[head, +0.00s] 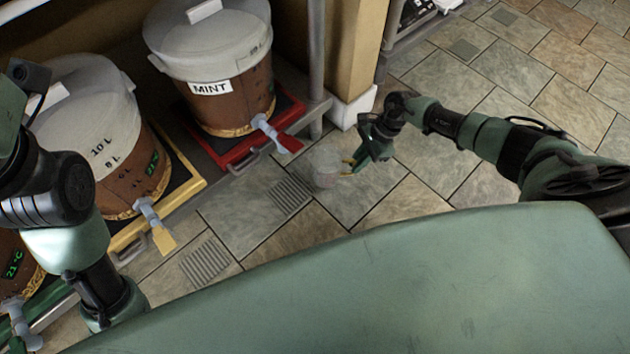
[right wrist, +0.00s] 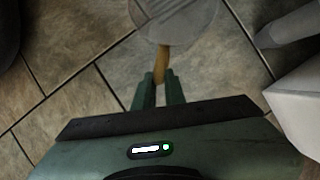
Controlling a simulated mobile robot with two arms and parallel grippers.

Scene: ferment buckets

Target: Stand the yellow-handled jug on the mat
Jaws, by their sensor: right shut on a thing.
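The jug (head: 326,170) is small and clear, with a yellow handle (head: 347,165). My right gripper (head: 360,158) is shut on the handle, to the right of the jug. In the right wrist view the round jug (right wrist: 175,18) is partly cut off at the top edge, and the fingers (right wrist: 160,88) pinch the handle (right wrist: 162,62). The jug appears above the tiled floor; its exact height is unclear. Grey ribbed squares lie on the floor, one (head: 289,196) just left of the jug; I cannot tell whether any is the mat. My left arm shows, but its gripper does not.
A bucket labelled MINT (head: 215,75) stands on a red tray (head: 228,150), its tap pointing towards the jug. Another bucket (head: 90,130) has a yellow tray (head: 190,185). A post (head: 316,70) and a white-based pillar (head: 352,108) stand behind the jug. Open floor lies at the right.

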